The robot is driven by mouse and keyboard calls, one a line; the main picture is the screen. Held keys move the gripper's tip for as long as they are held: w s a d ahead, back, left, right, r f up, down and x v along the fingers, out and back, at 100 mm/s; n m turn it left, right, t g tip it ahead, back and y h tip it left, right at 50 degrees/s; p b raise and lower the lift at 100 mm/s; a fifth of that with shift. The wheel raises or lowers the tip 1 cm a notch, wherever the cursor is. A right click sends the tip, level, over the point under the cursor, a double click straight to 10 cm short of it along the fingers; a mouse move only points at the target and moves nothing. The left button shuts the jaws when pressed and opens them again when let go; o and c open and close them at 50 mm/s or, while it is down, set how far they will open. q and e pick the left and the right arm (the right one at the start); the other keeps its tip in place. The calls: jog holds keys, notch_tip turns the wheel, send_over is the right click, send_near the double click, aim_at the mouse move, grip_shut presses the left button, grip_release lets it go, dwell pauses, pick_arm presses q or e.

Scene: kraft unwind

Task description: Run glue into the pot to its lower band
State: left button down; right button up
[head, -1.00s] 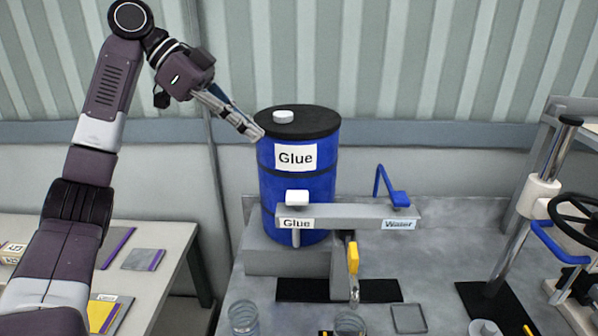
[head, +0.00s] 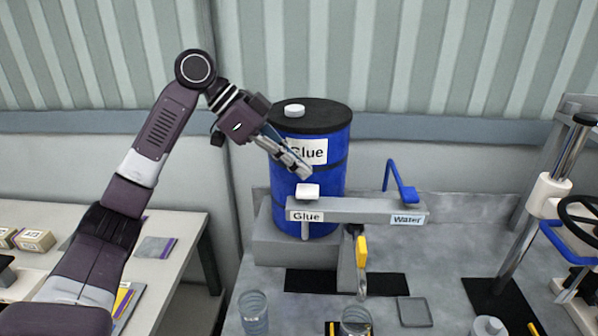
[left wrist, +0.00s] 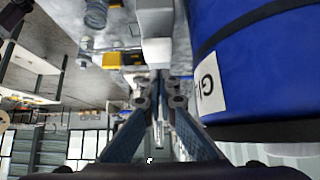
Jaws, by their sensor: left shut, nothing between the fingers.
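The blue glue drum (head: 330,185) stands behind a grey bar (head: 365,211) with a Glue label on its left end. A white cap or push-piece (head: 308,190) sits on the bar above this label, and a grey spout (head: 305,231) hangs below. My left gripper (head: 305,174) is shut and empty, its tips just above and close to the white piece; contact is unclear. The left wrist view shows its fingers (left wrist: 159,85) close to a white piece. Clear vessels stand at the front, one at left (head: 254,313) and one cut off (head: 356,322); I cannot tell which is the pot or see a band.
A blue lever (head: 401,182) stands by the Water label. A yellow-handled tap (head: 361,252) hangs below the bar. Black mats (head: 310,282) and a grey square tile (head: 414,311) lie on the bench. A post with a black wheel (head: 580,215) stands at right.

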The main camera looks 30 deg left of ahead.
aim_at(301, 189)
pick_arm(q)
jog(key=shift+f, duration=2)
jog(key=shift+s, duration=0.1)
jog(key=shift+s+f, duration=0.1)
jog(key=shift+f, duration=0.2)
dwell(5.6)
